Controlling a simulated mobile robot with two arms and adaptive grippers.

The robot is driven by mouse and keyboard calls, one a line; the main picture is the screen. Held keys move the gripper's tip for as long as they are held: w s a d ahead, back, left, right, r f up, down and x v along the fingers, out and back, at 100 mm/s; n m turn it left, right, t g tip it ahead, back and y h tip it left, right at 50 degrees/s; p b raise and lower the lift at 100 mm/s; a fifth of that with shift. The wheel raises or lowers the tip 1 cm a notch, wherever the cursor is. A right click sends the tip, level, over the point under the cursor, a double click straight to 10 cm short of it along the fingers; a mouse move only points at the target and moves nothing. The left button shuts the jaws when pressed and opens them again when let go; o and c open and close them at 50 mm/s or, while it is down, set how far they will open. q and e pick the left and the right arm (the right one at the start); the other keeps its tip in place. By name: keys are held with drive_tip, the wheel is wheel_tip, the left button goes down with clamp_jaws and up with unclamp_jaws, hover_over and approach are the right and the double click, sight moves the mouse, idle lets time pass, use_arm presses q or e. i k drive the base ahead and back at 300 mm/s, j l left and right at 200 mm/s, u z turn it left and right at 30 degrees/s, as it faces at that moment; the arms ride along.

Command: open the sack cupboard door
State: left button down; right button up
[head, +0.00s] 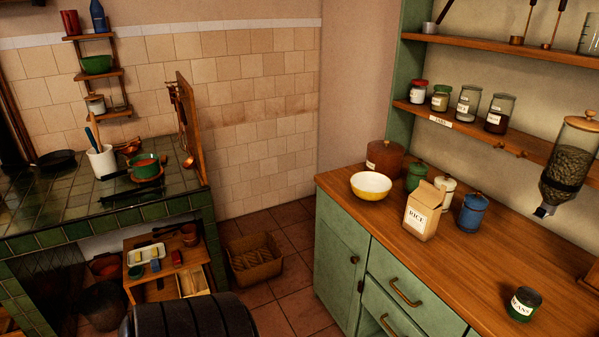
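A green cupboard door (339,262) is at the left end of the green dresser's (391,244) front. It looks shut, flush with the frame. A small dark knob (361,287) is on its right side. No label shows, so I cannot tell for sure that this is the sack cupboard. Neither of my grippers is in view.
The wooden worktop holds a yellow bowl (371,186), a rice bag (423,211), several canisters and a beans tin (524,304). Drawers with a handle (405,292) are right of the door. A basket (254,258) stands on the floor; tiles before the door look clear.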

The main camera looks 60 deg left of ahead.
sight(342, 249)
drive_tip(key=u, duration=1.7)
